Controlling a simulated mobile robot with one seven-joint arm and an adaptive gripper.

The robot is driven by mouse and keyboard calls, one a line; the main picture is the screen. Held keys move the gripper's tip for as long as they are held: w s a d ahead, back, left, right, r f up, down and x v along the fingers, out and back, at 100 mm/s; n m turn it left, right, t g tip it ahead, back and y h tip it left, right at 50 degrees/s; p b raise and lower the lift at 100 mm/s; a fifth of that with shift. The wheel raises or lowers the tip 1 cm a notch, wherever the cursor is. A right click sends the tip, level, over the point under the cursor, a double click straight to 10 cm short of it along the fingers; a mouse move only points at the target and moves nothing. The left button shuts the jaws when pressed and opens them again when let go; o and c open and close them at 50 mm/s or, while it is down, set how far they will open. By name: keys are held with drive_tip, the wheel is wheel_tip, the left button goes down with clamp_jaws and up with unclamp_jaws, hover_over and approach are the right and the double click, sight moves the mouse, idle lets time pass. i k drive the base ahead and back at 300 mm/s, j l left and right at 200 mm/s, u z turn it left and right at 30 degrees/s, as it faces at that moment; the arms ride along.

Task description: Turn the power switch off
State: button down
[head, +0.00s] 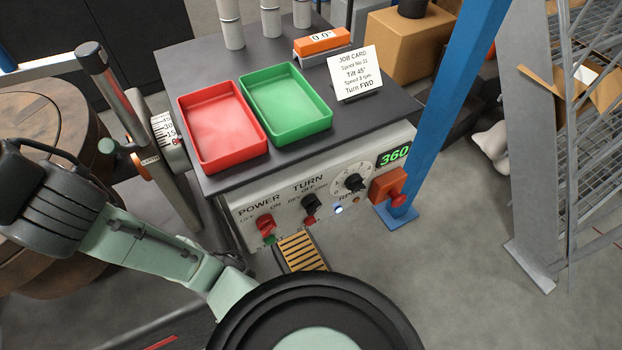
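The power switch is a red knob (265,223) under the word POWER on the left of the grey control panel (288,218). OFF is marked on its left and ON on its right. It is too small to tell surely which way the knob points. A small green part (270,240) shows just below it. No gripper fingers show in the head view, so I cannot see where my gripper is relative to the switch. Nothing visible touches the switch.
Right of the switch are the black TURN knob (309,201), a speed dial (350,182) and a green 360 display (394,156). A red tray (212,163) and green tray (300,134) stand above. A blue post (445,105) stands at the right.

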sight(266, 224)
drive_tip(key=k+l+z, duration=0.65)
drive_tip(key=k, duration=0.15)
